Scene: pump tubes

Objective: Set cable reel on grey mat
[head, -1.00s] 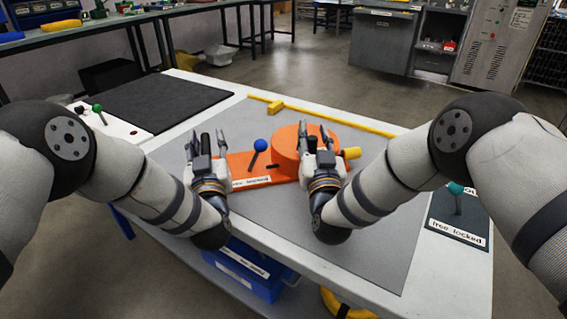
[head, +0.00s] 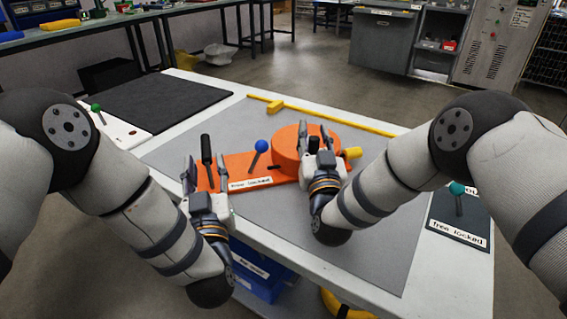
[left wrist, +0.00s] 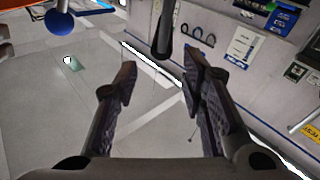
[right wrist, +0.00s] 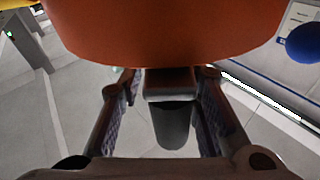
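The orange cable reel (head: 291,146), with a round drum and flat plate, appears to rest on the grey mat (head: 375,250). It has a blue-ball lever, a yellow knob and black handles. My left gripper (head: 206,170) is open and empty, on the near side of the left black handle (head: 206,148). That handle stands ahead of the spread fingers in the left wrist view (left wrist: 162,38). My right gripper (head: 314,136) is open, its fingers either side of the right handle, with gaps in the right wrist view (right wrist: 172,125). The drum hides the upper part there.
A dark mat (head: 150,100) lies at the table's back left. A yellow strip (head: 340,120) runs behind the reel. A small dark panel with a teal-knobbed lever (head: 457,190) lies at the right. A blue bin (head: 255,272) is below the table's front edge.

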